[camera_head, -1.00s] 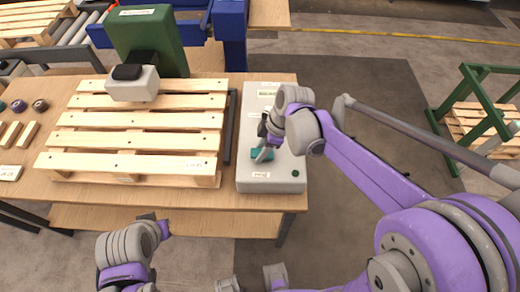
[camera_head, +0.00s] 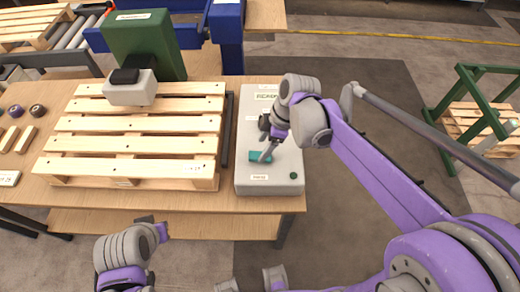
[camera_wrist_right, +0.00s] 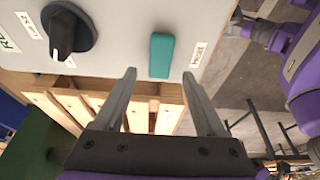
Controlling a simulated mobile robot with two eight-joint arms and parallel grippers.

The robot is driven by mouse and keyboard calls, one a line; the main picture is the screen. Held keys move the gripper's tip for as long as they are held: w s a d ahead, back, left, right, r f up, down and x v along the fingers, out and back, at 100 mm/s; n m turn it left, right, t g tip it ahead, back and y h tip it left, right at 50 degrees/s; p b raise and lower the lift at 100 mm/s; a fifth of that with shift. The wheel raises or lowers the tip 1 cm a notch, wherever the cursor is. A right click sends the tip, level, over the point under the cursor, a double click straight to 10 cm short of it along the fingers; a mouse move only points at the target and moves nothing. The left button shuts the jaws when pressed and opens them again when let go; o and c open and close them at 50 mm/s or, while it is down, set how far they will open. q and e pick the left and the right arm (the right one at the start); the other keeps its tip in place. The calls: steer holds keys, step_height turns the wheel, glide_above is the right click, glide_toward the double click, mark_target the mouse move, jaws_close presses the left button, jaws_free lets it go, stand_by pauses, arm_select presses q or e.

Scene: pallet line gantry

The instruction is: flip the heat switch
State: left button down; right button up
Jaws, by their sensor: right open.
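The grey control box (camera_head: 284,178) lies along the right end of the table. A teal switch (camera_head: 260,157) sits near its front end; it also shows in the right wrist view (camera_wrist_right: 160,55), upright on the panel. Small labels are beside it, too small to read surely. My right gripper (camera_head: 268,152) is over the switch. In the right wrist view my open fingers (camera_wrist_right: 160,76) point toward the panel, with the switch ahead between the fingertips; contact cannot be told.
A black knob (camera_wrist_right: 66,32) stands out from the panel beside the switch. A green button (camera_head: 293,176) is at the box's front right corner. A wooden pallet (camera_head: 130,145) lies left of the box, with a green post-mounted unit (camera_head: 150,45) behind it.

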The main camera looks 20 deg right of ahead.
mark_target(271, 157)
steer(key=v, duration=0.6)
steer(key=shift+r, duration=0.3)
steer(key=s+d+f+m+t+h, duration=0.1)
steer(key=s+f+m+t, duration=0.1)
steer(key=s+f+m, duration=0.2)
steer(key=s+d+f+m+t+h, duration=0.1)
steer(key=s+f+m, duration=0.3)
steer(key=s+m, duration=0.5)
steer(key=shift+s+d+m+t+h, duration=0.3)
steer(key=shift+m+t+h, duration=0.4)
steer(key=shift+m+h, duration=0.15)
steer(key=shift+f, duration=0.15)
